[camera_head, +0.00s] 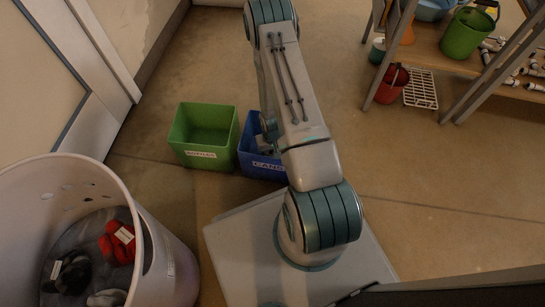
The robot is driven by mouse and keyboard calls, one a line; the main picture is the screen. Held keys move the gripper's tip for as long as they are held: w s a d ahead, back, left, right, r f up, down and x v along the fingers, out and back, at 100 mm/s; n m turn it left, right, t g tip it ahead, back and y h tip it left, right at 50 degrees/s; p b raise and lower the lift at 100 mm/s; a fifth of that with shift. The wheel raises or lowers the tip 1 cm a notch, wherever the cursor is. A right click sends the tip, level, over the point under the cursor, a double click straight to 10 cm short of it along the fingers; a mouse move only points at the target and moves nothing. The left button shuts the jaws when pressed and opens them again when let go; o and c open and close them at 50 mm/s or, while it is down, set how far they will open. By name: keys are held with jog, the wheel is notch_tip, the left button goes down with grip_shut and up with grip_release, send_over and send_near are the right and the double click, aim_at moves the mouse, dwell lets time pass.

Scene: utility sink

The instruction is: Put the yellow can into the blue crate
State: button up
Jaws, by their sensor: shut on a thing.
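The blue crate (262,167) stands on the floor left of my arm, with a label reading "CANS" on its front. My arm's upper link covers its right part. Teal and grey parts of my arm's far end show over the crate's mouth, and my gripper (266,150) seems to be there, largely behind the link. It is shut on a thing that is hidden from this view. I see no yellow can anywhere in the picture.
A green crate (203,137) stands directly left of the blue one. A large pale bin (165,250) with dark and red items is at lower left. A wooden shelf (450,58) with a green bucket (466,34) is at upper right, near a red bucket (391,84). The floor right of my arm is clear.

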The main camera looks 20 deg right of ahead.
jog(key=shift+f+b, duration=0.7)
jog(key=shift+f, duration=1)
jog(key=shift+f, duration=0.2)
jog(key=o, duration=1)
jog(key=shift+c, duration=0.2)
